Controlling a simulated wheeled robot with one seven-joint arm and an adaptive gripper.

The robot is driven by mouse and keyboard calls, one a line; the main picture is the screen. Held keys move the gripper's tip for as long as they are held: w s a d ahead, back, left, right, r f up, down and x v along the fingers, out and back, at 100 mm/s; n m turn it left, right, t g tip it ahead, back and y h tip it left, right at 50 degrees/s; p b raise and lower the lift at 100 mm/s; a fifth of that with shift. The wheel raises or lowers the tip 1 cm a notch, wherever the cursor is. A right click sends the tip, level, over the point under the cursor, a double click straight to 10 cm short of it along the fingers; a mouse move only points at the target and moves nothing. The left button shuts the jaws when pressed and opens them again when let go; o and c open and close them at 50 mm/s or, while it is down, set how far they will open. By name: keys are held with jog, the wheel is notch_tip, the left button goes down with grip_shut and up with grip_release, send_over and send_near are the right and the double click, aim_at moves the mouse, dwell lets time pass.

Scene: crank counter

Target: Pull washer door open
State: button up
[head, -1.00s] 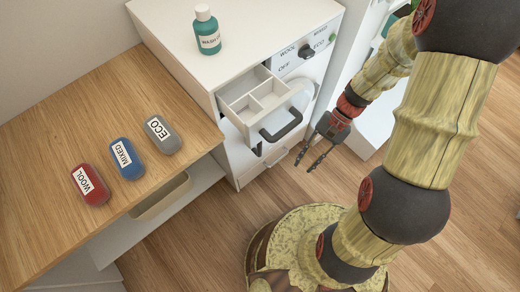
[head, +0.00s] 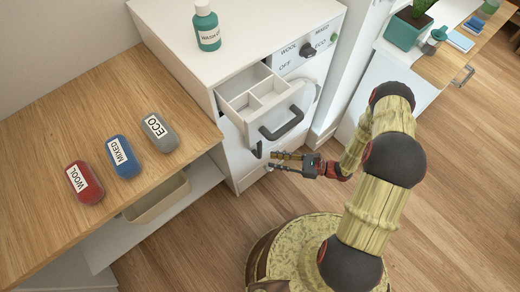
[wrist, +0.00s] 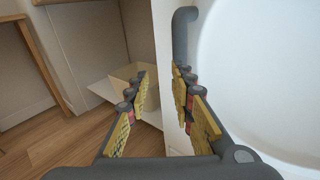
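The white washer (head: 175,50) stands at the back, with its detergent drawer (head: 245,98) pulled out and a dark drawer handle (head: 283,125). Below the drawer, the dark door handle (head: 257,150) shows partly. The washer door's round pale face (wrist: 265,80) fills the right of the wrist view, with the dark door handle (wrist: 184,35) at its left edge. My gripper (head: 272,161) is open and empty, low in front of the washer, its tips pointing left. In the wrist view my gripper (wrist: 160,82) has its fingers apart, with the door handle ahead of the right finger.
Red (head: 84,183), blue (head: 124,158) and grey (head: 159,132) labelled containers lie on the wooden counter (head: 60,130). A beige bin (head: 157,198) sits on the shelf below. Open floor (head: 450,180) lies at right.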

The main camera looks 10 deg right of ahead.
aim_at(260, 149)
jog(key=shift+t, duration=0.7)
jog(key=w+a, duration=0.1)
jog(key=a, duration=0.1)
jog(key=w+a+r+b, duration=0.1)
jog(key=w+a, duration=0.1)
jog(key=w+a+b, duration=0.1)
jog(key=w+a, duration=0.1)
jog(key=shift+w+a+r, duration=0.15)
jog(key=shift+w+r, duration=0.05)
jog(key=shift+r, duration=0.1)
jog(key=c, duration=0.3)
grip_shut()
